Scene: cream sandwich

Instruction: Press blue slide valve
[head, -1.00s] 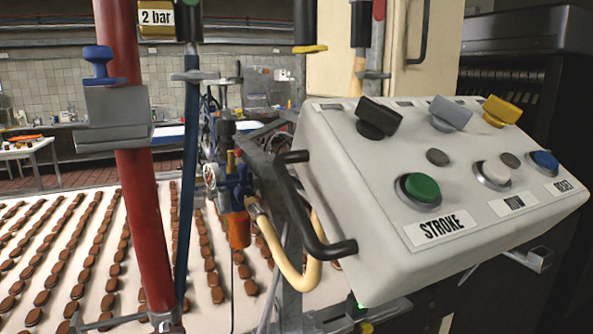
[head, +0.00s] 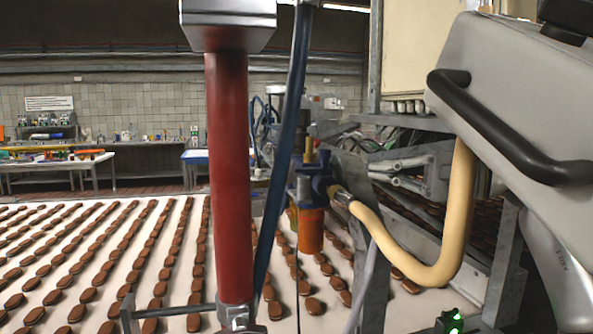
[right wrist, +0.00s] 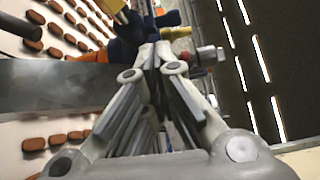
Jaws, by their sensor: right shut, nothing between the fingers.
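A valve unit (head: 313,178) with a blue body, brass-coloured top and orange bowl hangs mid-picture in the head view. Its blue parts (right wrist: 126,48) also show at the top of the right wrist view, beside an orange part and a yellow fitting (right wrist: 181,31). I cannot tell exactly which part is the slide valve. My right gripper (head: 372,172) is just right of the unit, behind the cream hose, with its fingers towards the unit. In the right wrist view, its closed, empty fingertips (right wrist: 155,48) are close to the blue parts; contact is unclear. My left gripper is out of view.
The cream hose (head: 459,215) curves from the unit to the grey control box (head: 470,55) at upper right. A red post (head: 229,180) and dark blue pipe (head: 283,150) stand left of the unit. The conveyor (head: 60,250) carries rows of brown biscuits.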

